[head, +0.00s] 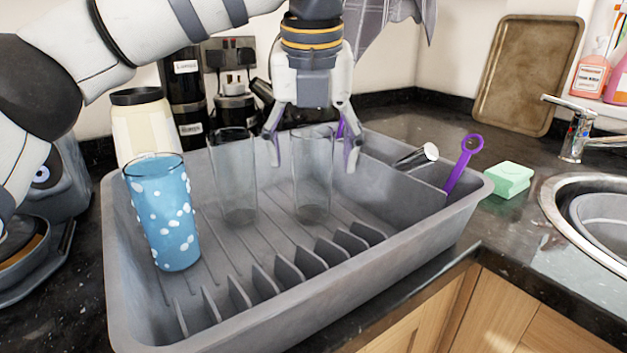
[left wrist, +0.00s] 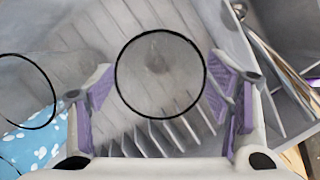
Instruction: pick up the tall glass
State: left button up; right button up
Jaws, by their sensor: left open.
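A tall clear glass (head: 311,180) stands upright in the grey dish rack (head: 330,290). My left gripper (head: 312,160) points down over it, open, with one finger on each side. In the left wrist view the round rim of this glass (left wrist: 160,75) lies between the spread purple-padded fingers of my left gripper (left wrist: 162,100), with gaps on both sides. A second clear glass (head: 234,180) stands just to the left. A blue glass with white spots (head: 162,215) stands further left. My right gripper is in neither view.
A purple-handled utensil (head: 464,162) and a metal one (head: 416,157) lean in the rack's right compartment. A cream jar (head: 146,130) stands behind the rack. A green sponge (head: 509,179) and the sink (head: 590,205) are to the right.

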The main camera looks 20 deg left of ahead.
pick_arm(q)
jog(key=x, duration=0.3)
jog(key=shift+f, duration=0.25)
jog(key=shift+w+r, duration=0.1)
jog(key=shift+r, duration=0.05)
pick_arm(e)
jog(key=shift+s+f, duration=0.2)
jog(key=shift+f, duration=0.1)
pick_arm(q)
jog(key=c, duration=1.4)
jog(key=shift+c, duration=0.2)
notch_tip(320, 180, up, 3)
jog(key=p, duration=0.2)
send_near(312, 170)
jog(key=s+d+r, duration=0.2)
jog(key=s+d, duration=0.1)
jog(key=s, duration=0.5)
jog(key=shift+r, duration=0.15)
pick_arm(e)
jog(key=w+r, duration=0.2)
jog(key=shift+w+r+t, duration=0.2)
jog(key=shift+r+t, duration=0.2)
